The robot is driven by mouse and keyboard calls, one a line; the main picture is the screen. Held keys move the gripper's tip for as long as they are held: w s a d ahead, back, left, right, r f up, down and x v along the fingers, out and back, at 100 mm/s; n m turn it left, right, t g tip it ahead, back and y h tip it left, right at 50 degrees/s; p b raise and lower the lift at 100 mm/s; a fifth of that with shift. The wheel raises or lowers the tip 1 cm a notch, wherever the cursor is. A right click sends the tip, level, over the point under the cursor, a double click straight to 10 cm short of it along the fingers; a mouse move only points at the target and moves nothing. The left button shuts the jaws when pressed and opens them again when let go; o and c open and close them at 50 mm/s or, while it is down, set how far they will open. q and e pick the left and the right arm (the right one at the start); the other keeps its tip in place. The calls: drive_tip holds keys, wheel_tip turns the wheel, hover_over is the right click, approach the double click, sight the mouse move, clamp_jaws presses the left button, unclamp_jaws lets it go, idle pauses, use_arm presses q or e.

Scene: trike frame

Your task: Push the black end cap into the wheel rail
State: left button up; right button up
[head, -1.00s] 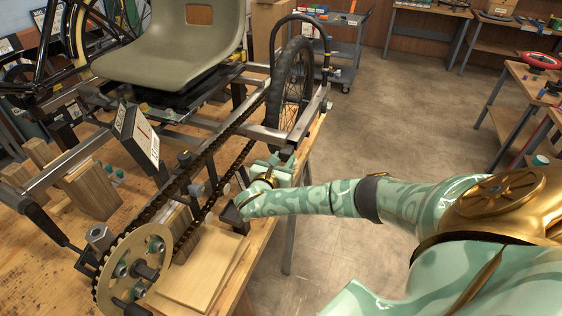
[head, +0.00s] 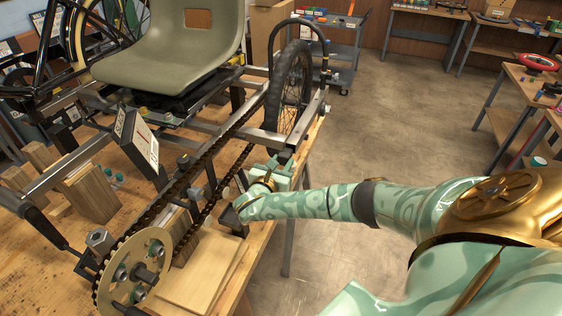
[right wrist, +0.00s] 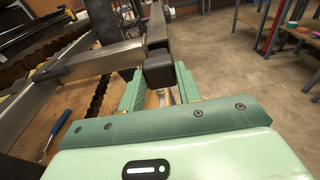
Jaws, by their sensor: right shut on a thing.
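The black end cap (right wrist: 159,70) is a dark block between the two green fingers of my right gripper (right wrist: 159,90) in the right wrist view. The gripper is shut on it. The wheel rail (right wrist: 155,22) is a grey metal bar just beyond the cap, roughly in line with it. I cannot tell how deep the cap sits in the rail end. In the head view my right gripper (head: 282,166) is at the near end of the rail beside the spoked wheel (head: 291,90); the cap is mostly hidden there. My left gripper is not in view.
The trike frame with its grey-green seat (head: 165,40) stands on the wooden bench (head: 60,265). A chain (head: 200,165) and chainring (head: 135,265) lie left of my right arm. A blue-handled tool (right wrist: 58,125) lies on the bench. The floor right of the bench is open.

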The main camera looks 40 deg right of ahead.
sight(283, 160)
drive_tip(key=shift+p, duration=0.6)
idle(0.7)
drive_tip(key=shift+r+b+x, duration=0.1)
drive_tip(key=shift+b+x, duration=0.25)
drive_tip(key=shift+x, duration=0.65)
drive_tip(key=shift+r+b+x, duration=0.15)
drive_tip(key=shift+b+x, duration=0.15)
drive_tip(key=shift+x, duration=0.7)
drive_tip(key=o, duration=1)
drive_tip(key=shift+o, duration=0.2)
drive_tip(key=p+v, duration=0.2)
drive_tip(key=v, duration=1.4)
drive_tip(key=shift+a, duration=0.1)
